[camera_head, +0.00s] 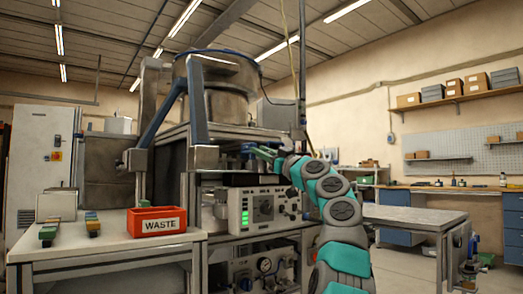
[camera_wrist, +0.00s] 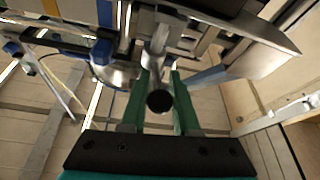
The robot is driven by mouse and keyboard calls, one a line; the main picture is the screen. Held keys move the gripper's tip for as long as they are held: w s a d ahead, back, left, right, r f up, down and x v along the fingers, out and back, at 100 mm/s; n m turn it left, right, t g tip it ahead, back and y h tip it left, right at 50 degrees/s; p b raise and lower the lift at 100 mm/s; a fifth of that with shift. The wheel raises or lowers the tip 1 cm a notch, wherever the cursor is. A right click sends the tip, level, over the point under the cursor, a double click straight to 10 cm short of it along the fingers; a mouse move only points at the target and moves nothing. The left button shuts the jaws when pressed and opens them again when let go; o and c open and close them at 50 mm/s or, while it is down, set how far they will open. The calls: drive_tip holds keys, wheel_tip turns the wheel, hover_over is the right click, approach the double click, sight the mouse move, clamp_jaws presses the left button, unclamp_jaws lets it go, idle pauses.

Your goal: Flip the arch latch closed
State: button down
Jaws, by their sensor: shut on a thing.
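My gripper (camera_head: 262,150) reaches left from the teal and grey arm to the machine's edge, just below the tabletop level. In the wrist view its two green fingers (camera_wrist: 159,84) stand on either side of a grey metal lever with a round black knob (camera_wrist: 159,102), which I take to be the arch latch's handle. The fingers are shut on this handle; the exact contact is hard to see. In the head view the latch is too small to make out beside the gripper.
The machine's control box (camera_head: 262,208) with green lights sits below my gripper. A red WASTE bin (camera_head: 157,221) stands on the left table (camera_head: 105,248).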

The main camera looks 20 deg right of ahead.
drive_tip(key=y+p, duration=0.1)
drive_tip(key=p, duration=0.1)
drive_tip(key=n+g+y+p, duration=0.1)
drive_tip(key=y+p, duration=0.1)
drive_tip(key=shift+d+r+n+p, duration=0.2)
drive_tip(key=shift+r+n+p, duration=0.1)
drive_tip(key=shift+f+n+g+y+p, duration=0.25)
drive_tip(key=shift+n+g+y+p, duration=0.15)
drive_tip(key=shift+y+p, duration=0.15)
drive_tip(key=c, duration=0.7)
unclamp_jaws()
drive_tip(key=shift+d, duration=0.1)
drive_tip(key=shift+o, duration=0.2)
drive_tip(key=shift+s+f, duration=0.1)
